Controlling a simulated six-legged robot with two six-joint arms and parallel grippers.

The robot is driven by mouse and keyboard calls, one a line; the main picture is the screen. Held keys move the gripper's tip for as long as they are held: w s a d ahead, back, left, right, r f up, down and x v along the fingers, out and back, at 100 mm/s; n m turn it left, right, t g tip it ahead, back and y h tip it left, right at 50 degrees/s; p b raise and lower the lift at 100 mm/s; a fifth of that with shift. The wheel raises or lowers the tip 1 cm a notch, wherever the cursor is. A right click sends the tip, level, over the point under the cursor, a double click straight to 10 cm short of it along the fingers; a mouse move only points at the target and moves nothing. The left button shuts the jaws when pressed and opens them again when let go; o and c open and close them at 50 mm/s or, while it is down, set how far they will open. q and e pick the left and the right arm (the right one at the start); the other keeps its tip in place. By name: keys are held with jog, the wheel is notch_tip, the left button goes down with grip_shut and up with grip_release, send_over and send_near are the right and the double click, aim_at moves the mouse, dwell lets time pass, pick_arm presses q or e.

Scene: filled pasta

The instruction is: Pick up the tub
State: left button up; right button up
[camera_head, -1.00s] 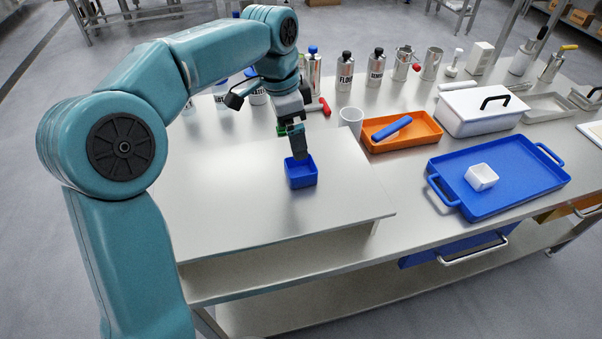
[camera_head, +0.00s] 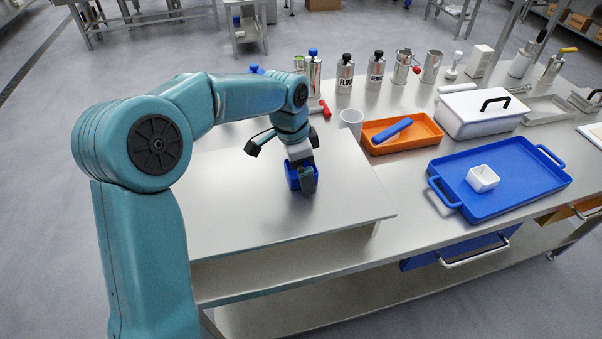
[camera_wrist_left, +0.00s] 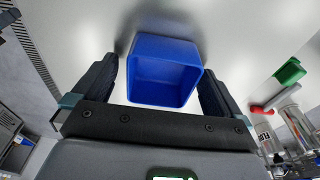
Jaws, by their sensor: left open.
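The blue tub (camera_head: 291,178) stands on the raised metal board, partly hidden behind my left gripper (camera_head: 304,183) in the head view. In the left wrist view the tub (camera_wrist_left: 163,72) is a square, open-topped, empty box. My left gripper (camera_wrist_left: 160,85) is open there, with one finger on each side of the tub. A small white tub (camera_head: 482,178) sits in the blue tray (camera_head: 520,180) at the right. My right gripper is not in view.
An orange tray (camera_head: 428,128) with a blue-handled tool and a whitish cup (camera_head: 352,121) stand right of the gripper. Several bottles and cans line the back, including a flour can (camera_head: 345,75). The front of the metal board (camera_head: 270,222) is clear.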

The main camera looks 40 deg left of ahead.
pick_arm(q)
jog(key=c, duration=1)
jog(key=shift+r, duration=0.1)
jog(key=shift+c, duration=0.2)
